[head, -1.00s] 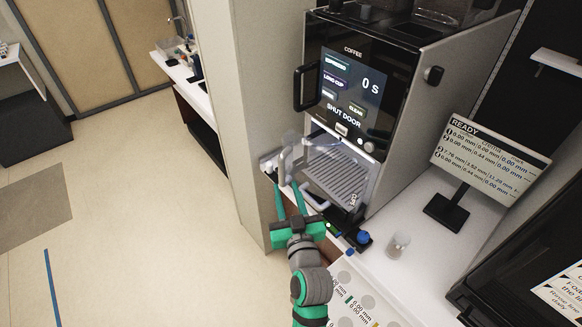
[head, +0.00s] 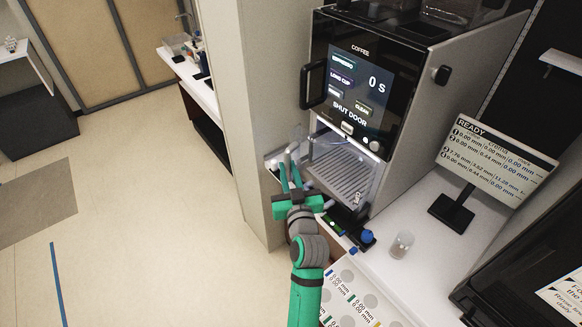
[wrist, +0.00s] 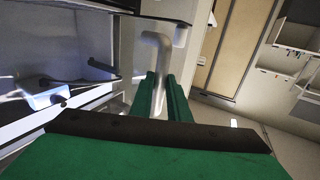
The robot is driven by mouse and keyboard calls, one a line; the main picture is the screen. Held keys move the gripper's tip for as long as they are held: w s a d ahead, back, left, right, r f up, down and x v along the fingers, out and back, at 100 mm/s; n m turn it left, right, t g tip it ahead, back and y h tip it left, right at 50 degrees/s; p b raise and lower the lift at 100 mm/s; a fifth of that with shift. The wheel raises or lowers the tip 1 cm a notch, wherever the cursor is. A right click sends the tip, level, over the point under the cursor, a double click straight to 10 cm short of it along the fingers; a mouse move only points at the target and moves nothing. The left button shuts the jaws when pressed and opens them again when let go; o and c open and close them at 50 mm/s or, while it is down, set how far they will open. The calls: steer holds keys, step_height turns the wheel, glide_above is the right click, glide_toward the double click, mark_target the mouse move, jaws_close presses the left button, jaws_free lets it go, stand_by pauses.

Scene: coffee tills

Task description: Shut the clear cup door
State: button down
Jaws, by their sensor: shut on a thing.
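The clear cup door is see-through and hard to make out. Its pale bent handle (head: 294,148) stands at the left of the coffee machine's cup bay, which is open at the front. The handle also shows large in the wrist view (wrist: 158,45), rising between the fingers. My gripper (head: 287,174) is shut on this handle, with green fingers on both sides of it in the wrist view (wrist: 160,88). The machine's screen (head: 358,85) reads "SHUT DOOR".
A grey wall panel (head: 232,90) stands close left of the gripper. A drip grate (head: 345,178) fills the bay floor. A blue-topped item (head: 367,237), a small clear cup (head: 401,245) and a display stand (head: 452,210) are on the counter to the right.

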mark_target(297, 159)
steer(key=shift+w+d, duration=0.4)
steer(key=shift+w, duration=0.3)
steer(key=shift+w+d, duration=0.45)
steer(key=shift+w, duration=0.3)
steer(key=shift+w+d, duration=0.4)
steer(key=shift+w, duration=0.3)
steer(key=shift+w+r, duration=0.1)
steer(key=shift+w+d, duration=0.55)
steer(key=shift+w, duration=0.2)
steer(key=c, duration=1.6)
jaws_free()
steer(key=shift+a, duration=0.15)
steer(key=shift+a, duration=0.2)
